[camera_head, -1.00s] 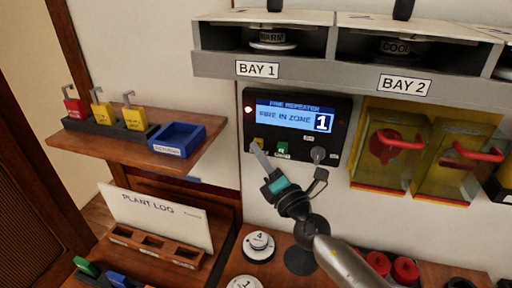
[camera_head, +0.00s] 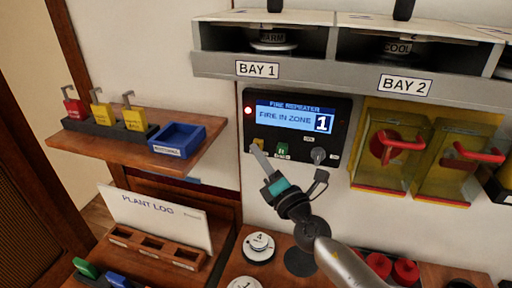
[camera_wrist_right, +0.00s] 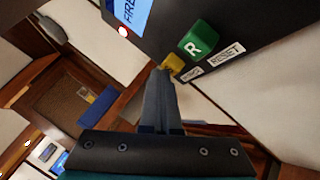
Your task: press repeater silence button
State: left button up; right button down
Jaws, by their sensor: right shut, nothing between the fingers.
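The fire repeater panel (camera_head: 297,127) is a black box on the wall, with a lit screen reading "FIRE IN ZONE 1" and a red light at its left. A yellow button (camera_head: 258,144) sits at its lower left, mostly behind my fingertips. It also shows in the right wrist view (camera_wrist_right: 175,63), right at the fingertips; I cannot tell whether it is pushed in. My right gripper (camera_head: 254,150) is shut and empty, its tips at the yellow button. A green button marked R (camera_wrist_right: 197,40) is beside the yellow one, with a RESET label. My left gripper is out of view.
A grey knob (camera_head: 318,155) is on the panel right of the green button (camera_head: 282,148). Yellow-framed boxes with red handles (camera_head: 398,145) are to the right. A wooden shelf (camera_head: 205,150) with padlocks and a blue tray (camera_head: 178,137) is left.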

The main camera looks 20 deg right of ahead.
jog(key=s+a, duration=0.3)
jog(key=s, duration=0.2)
jog(key=shift+a+p, duration=0.2)
jog(key=shift+p, duration=0.25)
jog(key=shift+f, duration=0.1)
dwell(0.4)
